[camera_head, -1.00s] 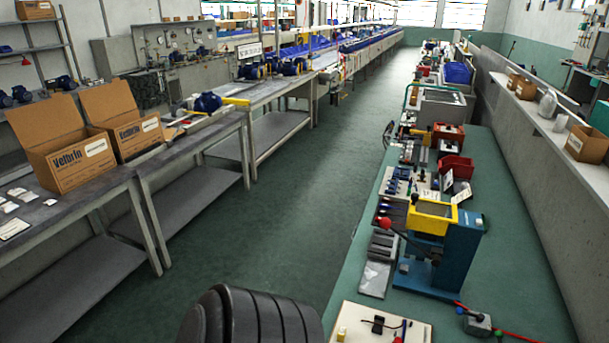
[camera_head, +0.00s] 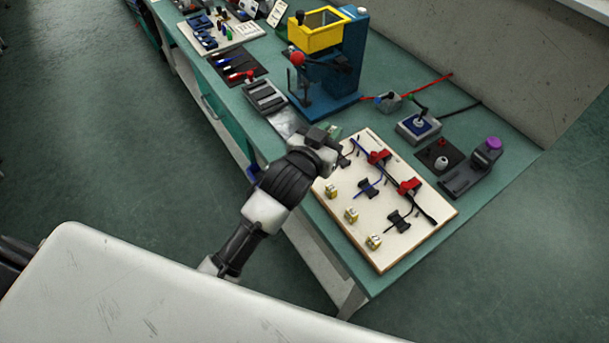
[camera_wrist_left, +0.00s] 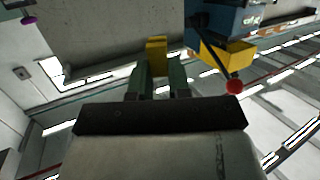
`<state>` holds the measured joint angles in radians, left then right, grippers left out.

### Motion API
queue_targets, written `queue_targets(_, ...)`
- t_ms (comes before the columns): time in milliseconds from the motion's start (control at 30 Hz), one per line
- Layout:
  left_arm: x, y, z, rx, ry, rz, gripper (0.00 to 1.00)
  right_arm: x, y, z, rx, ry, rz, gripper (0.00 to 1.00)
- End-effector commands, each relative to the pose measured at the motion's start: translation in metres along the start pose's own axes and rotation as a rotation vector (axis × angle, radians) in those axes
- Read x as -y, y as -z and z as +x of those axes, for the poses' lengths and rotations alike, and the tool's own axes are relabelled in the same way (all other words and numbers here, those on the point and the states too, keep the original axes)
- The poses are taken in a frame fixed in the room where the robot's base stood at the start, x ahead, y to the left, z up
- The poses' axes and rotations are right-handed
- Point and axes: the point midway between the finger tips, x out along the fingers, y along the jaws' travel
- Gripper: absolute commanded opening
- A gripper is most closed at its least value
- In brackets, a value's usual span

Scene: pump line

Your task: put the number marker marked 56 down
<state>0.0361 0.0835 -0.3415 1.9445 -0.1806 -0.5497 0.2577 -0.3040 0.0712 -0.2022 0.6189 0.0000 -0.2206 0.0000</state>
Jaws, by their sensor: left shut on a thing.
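In the head view the held marker is hidden by the gripper and wrist. Three similar yellow markers, a far one (camera_head: 332,190), a middle one (camera_head: 351,215) and a near one (camera_head: 373,241), stand in a row along the board's left side. My right gripper is not in view.
The board carries red clamps (camera_head: 409,186) and black clips with cables. A blue press with a yellow hopper (camera_head: 318,30) stands behind it. A grey tray (camera_head: 265,96) lies left of the press. Control boxes (camera_head: 419,124) and a purple-topped device (camera_head: 486,150) are at right.

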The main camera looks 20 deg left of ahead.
Motion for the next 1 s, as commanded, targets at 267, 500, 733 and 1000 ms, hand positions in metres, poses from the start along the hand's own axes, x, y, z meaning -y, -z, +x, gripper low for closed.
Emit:
queue_targets(267,0.000,0.004,0.075,-0.003,-0.040,0.008,0.00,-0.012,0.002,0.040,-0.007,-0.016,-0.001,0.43)
queue_targets(500,0.007,-0.004,0.069,0.002,-0.041,0.005,0.00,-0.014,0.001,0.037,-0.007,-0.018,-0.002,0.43)
queue_targets(733,0.023,-0.043,0.023,0.005,-0.041,0.005,0.00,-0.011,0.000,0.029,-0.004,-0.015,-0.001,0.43)
queue_targets(1000,0.035,-0.073,-0.011,-0.001,-0.041,0.004,0.00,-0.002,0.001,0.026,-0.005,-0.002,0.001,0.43)
